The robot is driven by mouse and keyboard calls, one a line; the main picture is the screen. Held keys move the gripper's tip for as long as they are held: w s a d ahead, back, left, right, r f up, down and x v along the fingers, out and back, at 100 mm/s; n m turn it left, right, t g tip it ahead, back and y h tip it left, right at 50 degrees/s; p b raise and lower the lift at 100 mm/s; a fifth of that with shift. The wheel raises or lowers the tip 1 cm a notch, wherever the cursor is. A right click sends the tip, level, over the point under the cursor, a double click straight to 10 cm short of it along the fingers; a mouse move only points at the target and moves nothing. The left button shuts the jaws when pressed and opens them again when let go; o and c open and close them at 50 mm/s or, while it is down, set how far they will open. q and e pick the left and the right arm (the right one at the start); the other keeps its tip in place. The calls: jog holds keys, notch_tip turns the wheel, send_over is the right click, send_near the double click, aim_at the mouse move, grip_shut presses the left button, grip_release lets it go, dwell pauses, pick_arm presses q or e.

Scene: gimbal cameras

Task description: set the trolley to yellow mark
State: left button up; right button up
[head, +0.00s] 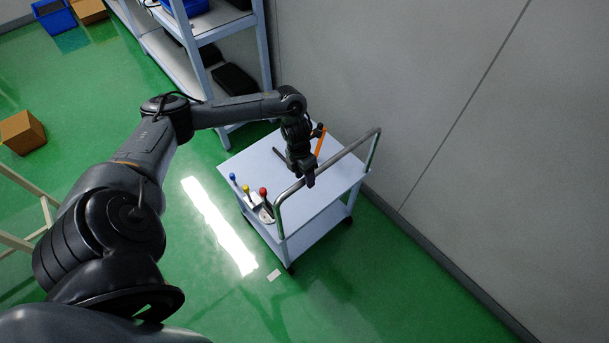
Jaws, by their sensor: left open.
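The trolley (318,206) is a pale two-shelf cart with a grey tubular push handle (340,156) along its right side. Three small knobs stand at its near left corner: blue (232,177), yellow (246,188) and red (263,191), beside a small pale and dark fixture (262,210). The yellow knob is the only yellow marking I can make out. My left gripper (308,178) is open and points down over the trolley top, close to the handle bar. I cannot tell whether it touches the bar. My right gripper is out of view.
A grey wall (430,90) stands close behind and right of the trolley. A metal shelf rack (262,45) stands beyond it. An orange upright piece (320,142) shows behind my gripper. A small white patch (274,275) lies on the open green floor. A cardboard box (22,133) sits far left.

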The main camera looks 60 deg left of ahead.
pick_arm(q)
grip_shut()
dwell(0.3)
